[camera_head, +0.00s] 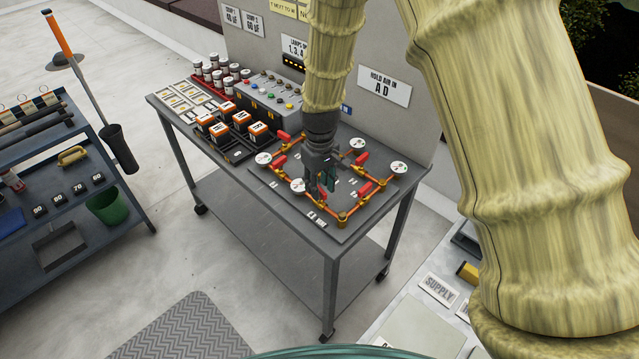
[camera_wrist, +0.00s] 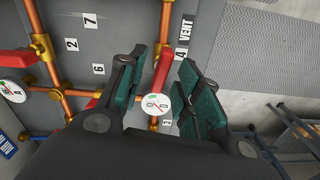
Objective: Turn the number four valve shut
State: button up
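The number four valve shows in the wrist view as a red lever handle (camera_wrist: 162,68) on a copper pipe, beside a white "4" label (camera_wrist: 181,54). The handle lies roughly along the pipe, tilted slightly. My gripper (camera_wrist: 165,88) is open, with its green-padded fingers on either side of the handle and a visible gap at each side. I cannot tell how deep the fingertips reach. In the head view my gripper (camera_head: 324,182) points down over the pipe board (camera_head: 285,208) and hides this valve.
A white gauge (camera_wrist: 155,104) sits on the pipe close to the handle. Other red handles (camera_head: 362,189) and gauges (camera_head: 398,167) stand around the board. Orange-topped blocks (camera_head: 258,130) and a switch box (camera_head: 262,98) stand to the left on the table. An upright panel (camera_head: 345,85) rises behind.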

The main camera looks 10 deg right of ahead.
jog(key=shift+s, duration=0.55)
jog(key=shift+w+f, duration=0.6)
jog(key=shift+w, duration=0.05)
jog(key=shift+s+r, duration=0.1)
jog(key=shift+s, duration=0.05)
jog(key=shift+c, duration=0.2)
jog(key=shift+s+r, duration=0.15)
jog(key=c, duration=0.3)
grip_shut()
